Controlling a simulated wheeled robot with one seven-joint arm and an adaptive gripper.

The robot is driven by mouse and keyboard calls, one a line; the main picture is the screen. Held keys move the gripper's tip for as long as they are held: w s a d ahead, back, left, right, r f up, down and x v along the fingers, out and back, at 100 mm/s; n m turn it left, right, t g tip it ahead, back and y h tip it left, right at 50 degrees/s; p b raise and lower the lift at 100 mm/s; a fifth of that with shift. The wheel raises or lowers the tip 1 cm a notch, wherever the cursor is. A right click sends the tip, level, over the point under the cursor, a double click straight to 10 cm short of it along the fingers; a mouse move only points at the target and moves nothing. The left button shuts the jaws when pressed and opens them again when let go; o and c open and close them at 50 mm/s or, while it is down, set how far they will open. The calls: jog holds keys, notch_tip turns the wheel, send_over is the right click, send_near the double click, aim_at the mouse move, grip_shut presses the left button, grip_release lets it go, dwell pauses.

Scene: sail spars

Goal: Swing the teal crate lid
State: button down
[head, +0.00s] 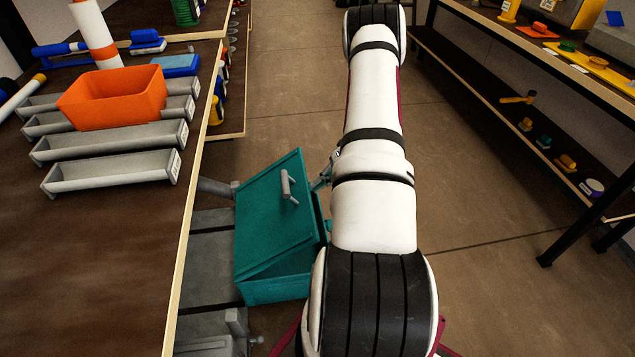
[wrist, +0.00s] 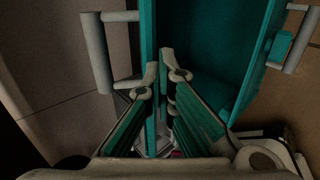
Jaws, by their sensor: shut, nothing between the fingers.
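The teal crate (head: 278,290) stands low beside the table in the head view. Its teal lid (head: 265,225) is tilted partly open, with a grey bar handle (head: 287,187) on its outer face. In the wrist view the lid (wrist: 148,35) is nearly edge-on, its handle (wrist: 97,50) to the left, and the crate's dark inside (wrist: 210,45) opens to the right. My gripper (wrist: 165,75) is shut and empty, with its fingertips close to the lid's edge on the inner side; contact is unclear. In the head view my arm mostly hides my gripper (head: 325,178).
The table (head: 110,230) on the left holds an orange bin (head: 115,97) and grey trays (head: 110,172) close to the crate. A shelf (head: 540,70) with small parts stands at the right. The floor (head: 490,230) between arm and shelf is clear.

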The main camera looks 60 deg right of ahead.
notch_tip(320, 180, down, 5)
jog(key=s+d+b, duration=0.2)
jog(key=b, duration=0.1)
jog(key=shift+s+d, duration=0.35)
jog(key=shift+s, duration=0.05)
jog(key=c, duration=2.3)
grip_release()
jog(key=shift+r, duration=0.1)
jog(key=o, duration=0.4)
jog(key=v, duration=1.2)
